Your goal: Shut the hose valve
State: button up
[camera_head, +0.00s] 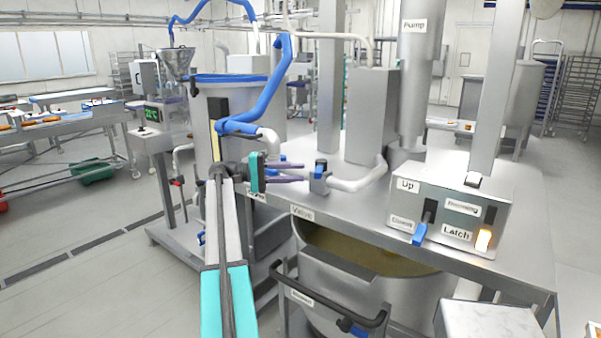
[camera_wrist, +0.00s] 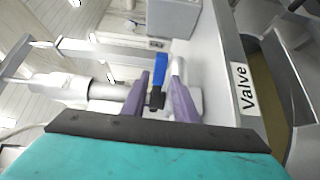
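The hose valve is a small grey body with a blue lever (camera_head: 321,166) on a white pipe, at the table's left part in the head view. The lever stands upright there. In the wrist view the blue lever (camera_wrist: 159,68) shows between my fingers, above a dark stem. My gripper (camera_head: 303,172) has purple fingers and is open and empty. In the head view its fingertips point at the valve from the left, seemingly a little short of it. In the wrist view my gripper (camera_wrist: 160,78) has one finger on each side of the lever; contact is not visible.
A control box (camera_head: 450,213) with a blue lever and lit lamp stands to the right. A grey box (camera_head: 371,115) rises behind the pipe (camera_head: 361,180). A large bowl (camera_head: 400,290) is below, with a black handle bar (camera_head: 335,308).

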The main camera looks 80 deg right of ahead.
jog(key=shift+w+a, duration=0.1)
jog(key=shift+w, duration=0.35)
